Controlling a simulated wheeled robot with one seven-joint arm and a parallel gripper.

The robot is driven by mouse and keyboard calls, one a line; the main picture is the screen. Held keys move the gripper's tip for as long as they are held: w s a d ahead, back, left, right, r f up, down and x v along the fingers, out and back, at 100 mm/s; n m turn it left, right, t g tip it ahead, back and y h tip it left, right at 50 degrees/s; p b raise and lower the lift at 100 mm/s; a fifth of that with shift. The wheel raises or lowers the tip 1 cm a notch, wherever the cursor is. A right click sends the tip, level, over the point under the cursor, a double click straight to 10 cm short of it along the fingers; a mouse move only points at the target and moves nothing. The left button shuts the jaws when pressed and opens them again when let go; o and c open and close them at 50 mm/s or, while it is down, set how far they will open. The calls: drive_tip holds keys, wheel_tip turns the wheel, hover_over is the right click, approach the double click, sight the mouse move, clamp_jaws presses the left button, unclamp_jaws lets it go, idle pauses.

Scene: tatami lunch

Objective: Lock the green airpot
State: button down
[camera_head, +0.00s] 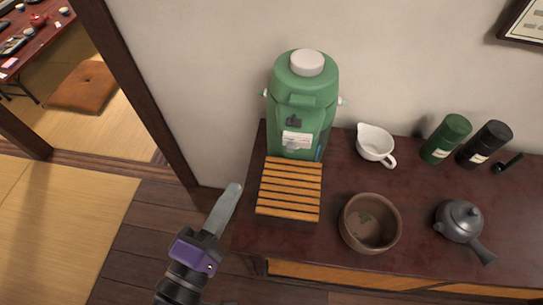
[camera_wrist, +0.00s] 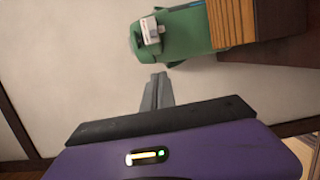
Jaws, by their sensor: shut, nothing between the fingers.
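The green airpot (camera_head: 303,100) stands upright at the back left of the dark wooden cabinet, against the wall. It has a pale round push button (camera_head: 307,62) on top and a dark small part with a white label on its front. A slatted wooden drip stand (camera_head: 290,188) is in front of it. My gripper (camera_head: 234,190) is shut and empty, left of the stand and in front of the cabinet's left edge, apart from the airpot. In the wrist view the airpot (camera_wrist: 185,32) lies sideways at the top, beyond my gripper's fingertips (camera_wrist: 160,78).
Right of the airpot on the cabinet (camera_head: 335,185) are a white pitcher (camera_head: 373,141), a brown bowl (camera_head: 352,232), a dark teapot (camera_head: 459,220), a green canister (camera_head: 446,138) and a black canister (camera_head: 485,144). A wooden door post (camera_head: 140,95) stands at the left.

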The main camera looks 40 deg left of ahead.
sight(292, 152)
drive_tip(key=x, duration=0.3)
drive_tip(key=d+p+x, duration=0.1)
drive_tip(key=x, duration=0.3)
drive_tip(key=d+p+x, duration=0.1)
drive_tip(key=x, duration=0.2)
drive_tip(key=shift+w+d, duration=0.1)
drive_tip(key=shift+w, duration=0.55)
drive_tip(key=shift+w+d, duration=0.4)
drive_tip(key=shift+d, duration=0.15)
drive_tip(key=shift+w+d+p, duration=0.15)
drive_tip(key=shift+w+d, duration=0.2)
drive_tip(key=shift+d, duration=0.25)
drive_tip(key=shift+w+d+p, duration=0.15)
drive_tip(key=shift+w+d, duration=0.2)
drive_tip(key=shift+d, duration=0.25)
